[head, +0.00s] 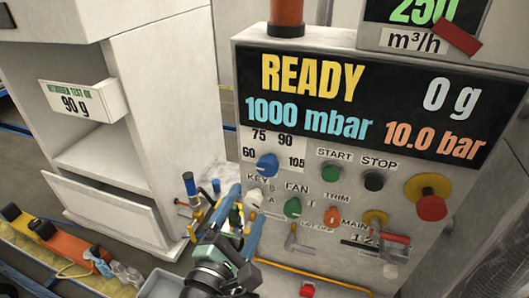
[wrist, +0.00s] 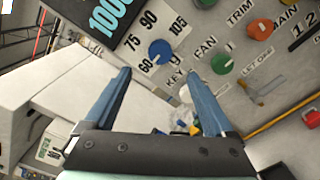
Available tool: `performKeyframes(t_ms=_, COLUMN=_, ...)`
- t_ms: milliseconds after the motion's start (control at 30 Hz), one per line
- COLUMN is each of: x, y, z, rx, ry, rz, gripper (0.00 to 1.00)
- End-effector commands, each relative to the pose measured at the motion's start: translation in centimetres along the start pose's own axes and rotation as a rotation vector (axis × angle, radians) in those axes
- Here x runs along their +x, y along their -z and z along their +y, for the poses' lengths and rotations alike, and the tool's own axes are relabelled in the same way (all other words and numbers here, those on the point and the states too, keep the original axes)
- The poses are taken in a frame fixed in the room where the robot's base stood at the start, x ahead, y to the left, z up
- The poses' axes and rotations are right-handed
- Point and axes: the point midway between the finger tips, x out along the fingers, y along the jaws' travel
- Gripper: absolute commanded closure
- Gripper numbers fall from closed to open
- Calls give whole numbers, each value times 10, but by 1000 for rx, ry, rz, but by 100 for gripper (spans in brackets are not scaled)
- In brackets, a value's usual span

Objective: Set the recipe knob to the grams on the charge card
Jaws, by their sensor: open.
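The recipe knob (head: 267,165) is blue and sits on the panel below the READY display, with 60, 75, 90 and 105 printed around it. In the wrist view the knob (wrist: 160,52) lies just beyond and between my fingertips; its pale mark seems to point towards 60. The charge card (head: 83,100) on the white cabinet at left reads 90 g. My gripper (head: 248,203) is open and empty, below and left of the knob in the head view and apart from it. Its two blue fingers (wrist: 155,73) show in the wrist view.
Close by are a white key knob (head: 254,197), a green FAN knob (head: 292,207), an orange TRIM knob (head: 332,216) and START and STOP buttons (head: 374,180). A red emergency button (head: 431,207) is at right. Tools stand left of my gripper. The display reads 0 g.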

Motion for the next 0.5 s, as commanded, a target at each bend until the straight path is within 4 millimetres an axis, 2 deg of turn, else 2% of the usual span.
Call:
performKeyframes(t_ms=167, x=26, y=-3, z=2, rx=3, ry=1, rz=-4, gripper=11)
performKeyframes(t_ms=500, x=89, y=-2, z=1, rx=3, ry=0, rz=-3, gripper=11)
